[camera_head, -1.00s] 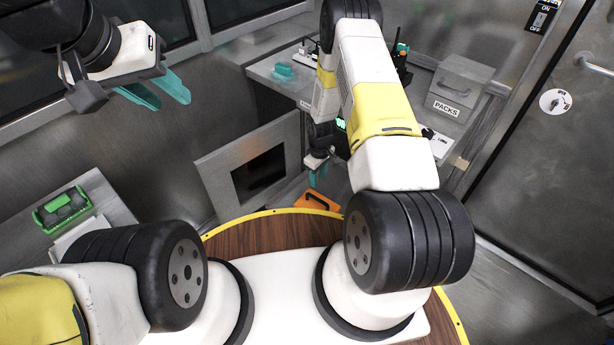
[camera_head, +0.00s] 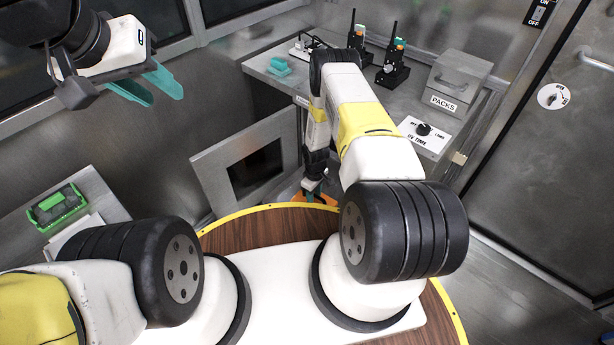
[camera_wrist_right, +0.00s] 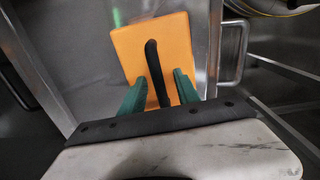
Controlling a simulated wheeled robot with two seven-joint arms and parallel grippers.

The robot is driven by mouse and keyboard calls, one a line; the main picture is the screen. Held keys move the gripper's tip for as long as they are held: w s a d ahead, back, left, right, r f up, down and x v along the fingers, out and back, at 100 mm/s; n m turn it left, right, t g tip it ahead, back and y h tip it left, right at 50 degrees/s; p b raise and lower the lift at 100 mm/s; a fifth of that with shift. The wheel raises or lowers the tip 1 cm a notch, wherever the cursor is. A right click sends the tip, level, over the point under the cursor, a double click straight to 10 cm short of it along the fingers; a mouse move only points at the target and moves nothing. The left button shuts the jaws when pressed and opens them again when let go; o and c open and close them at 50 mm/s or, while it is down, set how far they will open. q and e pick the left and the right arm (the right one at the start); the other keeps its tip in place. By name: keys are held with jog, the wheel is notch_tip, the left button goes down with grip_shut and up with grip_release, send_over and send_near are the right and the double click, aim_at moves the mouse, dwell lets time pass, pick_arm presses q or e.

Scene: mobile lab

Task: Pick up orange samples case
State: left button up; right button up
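The orange samples case (camera_head: 327,199) is low down beyond the round wooden deck, mostly hidden in the head view. In the right wrist view the case (camera_wrist_right: 187,38) shows its orange face and a curved black handle (camera_wrist_right: 153,62). My right gripper (camera_wrist_right: 161,80) is open, with one teal finger on each side of the handle and visible gaps between them. In the head view my right gripper (camera_head: 314,196) is low at the case. My left gripper (camera_head: 167,97) is open and empty at the upper left, far from the case.
A green rack (camera_head: 58,207) sits on a side counter at the left. An open metal door (camera_head: 215,172) stands near the right arm. The back counter holds radios (camera_head: 393,68), a teal item (camera_head: 279,66) and a PACKS box (camera_head: 456,82).

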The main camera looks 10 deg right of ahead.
grip_shut()
jog(key=shift+r, duration=0.1)
dwell(1.2)
